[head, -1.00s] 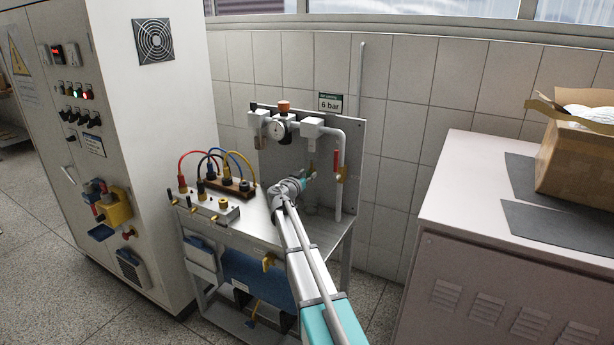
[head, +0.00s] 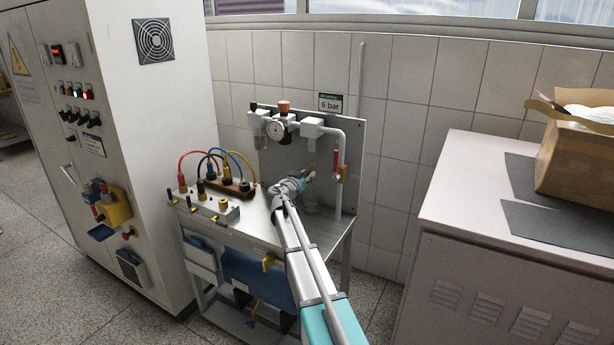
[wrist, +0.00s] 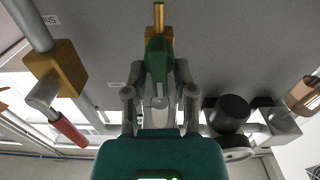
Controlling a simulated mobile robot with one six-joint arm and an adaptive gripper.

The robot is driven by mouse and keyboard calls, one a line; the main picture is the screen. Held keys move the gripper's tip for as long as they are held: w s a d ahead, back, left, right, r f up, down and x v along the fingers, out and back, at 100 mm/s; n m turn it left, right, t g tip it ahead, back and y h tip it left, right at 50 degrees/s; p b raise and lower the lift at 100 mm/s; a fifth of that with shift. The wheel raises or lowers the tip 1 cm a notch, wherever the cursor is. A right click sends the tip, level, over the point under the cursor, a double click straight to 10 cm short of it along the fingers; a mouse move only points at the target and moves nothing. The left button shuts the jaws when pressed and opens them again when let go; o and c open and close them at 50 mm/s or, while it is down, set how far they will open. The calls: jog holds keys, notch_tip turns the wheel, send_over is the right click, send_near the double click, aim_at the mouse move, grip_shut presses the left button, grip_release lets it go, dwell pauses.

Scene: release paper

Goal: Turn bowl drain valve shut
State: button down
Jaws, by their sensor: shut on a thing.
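In the wrist view, a green handle (wrist: 158,60) sits between the fingertips of my gripper (wrist: 160,95), and a brass stub (wrist: 158,18) sticks out beyond it. I take this for the bowl drain valve. My gripper is shut on the green handle; the fingers and handle hide part of the valve body. In the head view my gripper (head: 306,178) is in front of the grey back panel, below the pressure gauge (head: 281,130). A small brass part (head: 311,167) shows just above it. The handle's exact angle is hard to tell.
A second valve with a brass body (wrist: 58,82) and red lever (wrist: 68,130) stands close beside my gripper on the grey pipe (head: 337,190). Cables and sockets (head: 225,183) stand left on the metal bench. A pink cabinet (head: 450,190) is on the right.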

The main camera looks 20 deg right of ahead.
jog(key=n, duration=0.4)
jog(key=shift+w+a, duration=0.1)
jog(key=shift+a, duration=0.05)
jog(key=n, duration=0.8)
jog(key=f+n+b, duration=0.1)
jog(key=n, duration=0.4)
jog(key=shift+w+a+f, duration=0.1)
jog(key=shift+w+a, duration=0.1)
jog(key=shift+w, duration=0.05)
jog(key=shift+n, duration=0.3)
jog(key=c, duration=0.7)
grip_release()
